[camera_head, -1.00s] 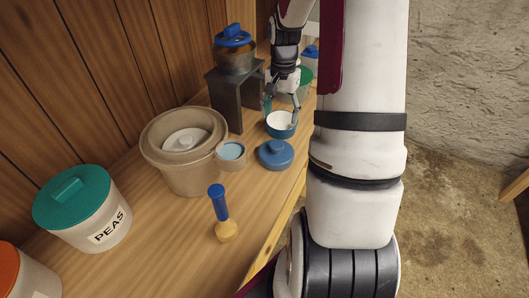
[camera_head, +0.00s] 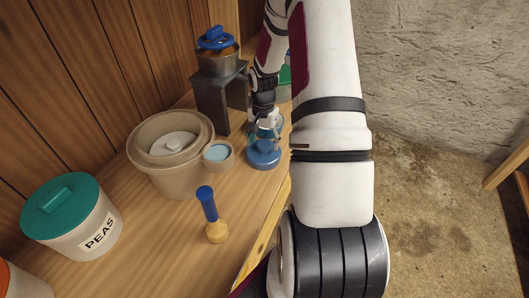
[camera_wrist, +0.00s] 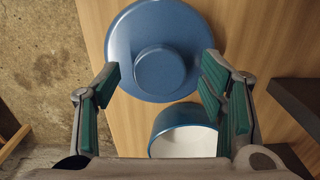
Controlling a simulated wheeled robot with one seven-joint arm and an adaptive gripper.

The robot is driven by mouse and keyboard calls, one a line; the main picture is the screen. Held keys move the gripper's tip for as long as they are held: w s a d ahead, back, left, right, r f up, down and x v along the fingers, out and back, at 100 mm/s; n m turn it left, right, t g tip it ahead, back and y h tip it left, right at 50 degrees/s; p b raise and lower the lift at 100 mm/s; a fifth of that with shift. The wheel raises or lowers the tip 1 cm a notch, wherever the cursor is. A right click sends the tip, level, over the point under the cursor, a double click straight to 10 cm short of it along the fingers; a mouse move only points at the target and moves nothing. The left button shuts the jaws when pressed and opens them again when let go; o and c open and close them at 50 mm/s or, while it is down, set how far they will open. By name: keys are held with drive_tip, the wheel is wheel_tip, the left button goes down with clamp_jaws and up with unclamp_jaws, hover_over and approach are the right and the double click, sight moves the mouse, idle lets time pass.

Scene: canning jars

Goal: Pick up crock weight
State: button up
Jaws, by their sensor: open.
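A pale round piece with a knob (camera_head: 174,142) sits inside the wide beige crock (camera_head: 141,161) on the table. A blue round disc with a raised knob (camera_head: 263,158) lies on the table right of the crock. The frames do not settle which of these two is the crock weight. In the wrist view the blue disc (camera_wrist: 125,48) is at the top, its knob between my open fingers. My gripper (camera_head: 267,138) is above the blue disc, open and empty (camera_wrist: 160,75). I cannot tell how high it is.
A blue bowl with a white inside (camera_wrist: 184,128) stands close beside the blue disc. A small beige cup (camera_head: 219,155) adjoins the crock. A blue-handled tool (camera_head: 212,214), a PEAS canister (camera_head: 75,215) and a dark stand (camera_head: 212,98) with a jar (camera_head: 217,58) are nearby.

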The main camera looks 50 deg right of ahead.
drive_tip(key=shift+f, duration=0.85)
drive_tip(key=shift+c, duration=0.3)
clamp_jaws()
drive_tip(key=shift+r, duration=0.1)
drive_tip(key=shift+r, duration=0.1)
